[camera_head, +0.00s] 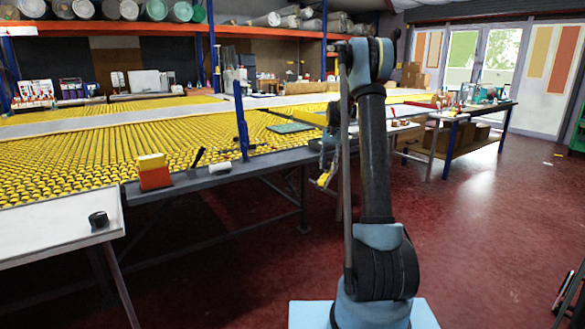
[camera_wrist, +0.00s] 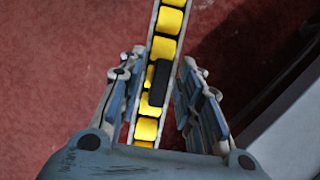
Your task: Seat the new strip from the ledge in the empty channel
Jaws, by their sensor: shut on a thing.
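The new strip (camera_wrist: 165,47) is a narrow rail with a row of yellow rollers and a dark block (camera_wrist: 159,83) on it. In the wrist view it runs up between the two fingers of my gripper (camera_wrist: 161,65), which is shut on it over a red floor. In the head view my gripper (camera_head: 328,160) hangs off the front edge of the roller table (camera_head: 90,155), with a yellow end of the strip showing below it. The ledge (camera_head: 235,171) is the dark front rail of the table. I cannot make out the empty channel among the yellow rollers.
An orange and yellow box (camera_head: 154,172), a white roll (camera_head: 220,168) and a black tool (camera_head: 198,157) sit along the ledge. A blue post (camera_head: 241,122) rises from the table edge. Red floor is open at right.

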